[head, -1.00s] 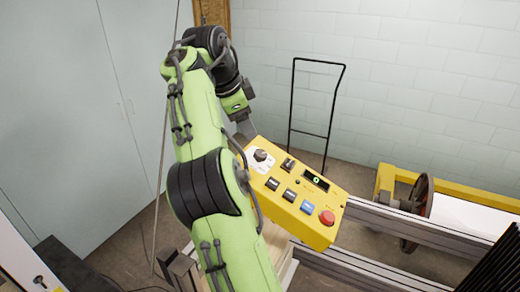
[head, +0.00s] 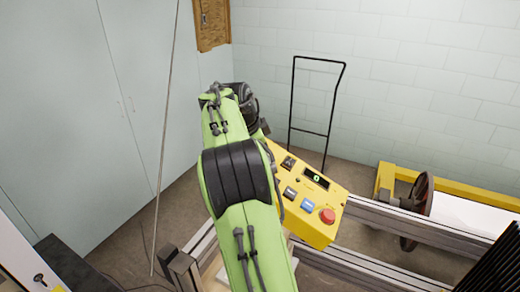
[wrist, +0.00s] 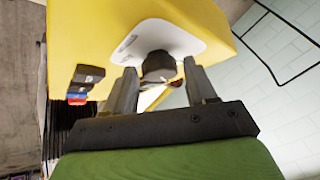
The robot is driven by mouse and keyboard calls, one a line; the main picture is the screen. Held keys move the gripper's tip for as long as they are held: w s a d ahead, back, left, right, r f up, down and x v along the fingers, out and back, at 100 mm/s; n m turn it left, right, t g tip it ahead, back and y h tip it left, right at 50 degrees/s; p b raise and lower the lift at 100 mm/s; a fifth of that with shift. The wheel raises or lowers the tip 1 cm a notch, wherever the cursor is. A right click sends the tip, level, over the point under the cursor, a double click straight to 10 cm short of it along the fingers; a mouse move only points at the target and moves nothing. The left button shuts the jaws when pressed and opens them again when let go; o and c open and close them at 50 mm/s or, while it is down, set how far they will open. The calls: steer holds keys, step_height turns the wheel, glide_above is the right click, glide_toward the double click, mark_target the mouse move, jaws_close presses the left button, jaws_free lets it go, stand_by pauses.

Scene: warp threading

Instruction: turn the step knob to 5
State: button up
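The yellow control box (head: 310,232) stands in the middle of the head view. Its step knob is hidden there behind my green arm. In the wrist view the dark round knob (wrist: 157,64) sits on a white dial plate (wrist: 180,38) on the yellow box. My gripper (wrist: 160,80) is open. Its two grey fingers point at the plate, one on each side of the knob, with visible gaps to it. Whether the tips reach alongside the knob is hard to tell. The dial marks are too small to read.
The box also carries a red button (head: 327,216), a blue button (head: 307,205), dark switches and a small display (head: 316,178) with a green digit. A black wire-frame handle (head: 330,112) stands behind it. Metal rails and a spool (head: 418,208) lie to the right.

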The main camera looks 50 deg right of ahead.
steer(key=c, duration=0.8)
steer(key=shift+f+b, duration=0.1)
steer(key=shift+b, duration=0.55)
steer(key=n+t+b, duration=0.1)
steer(key=n+b, duration=0.1)
steer(key=b, duration=0.1)
steer(key=shift+s+f, duration=0.1)
steer(key=shift+f, duration=0.05)
steer(key=n+t+b, duration=0.2)
steer(key=b, duration=0.1)
steer(key=shift+s+h, duration=0.1)
steer(key=shift+h, duration=0.3)
steer(key=shift+n+t+b, duration=0.3)
steer(key=shift+n+b, duration=0.4)
steer(key=shift+b, duration=0.1)
steer(key=shift+r, duration=0.2)
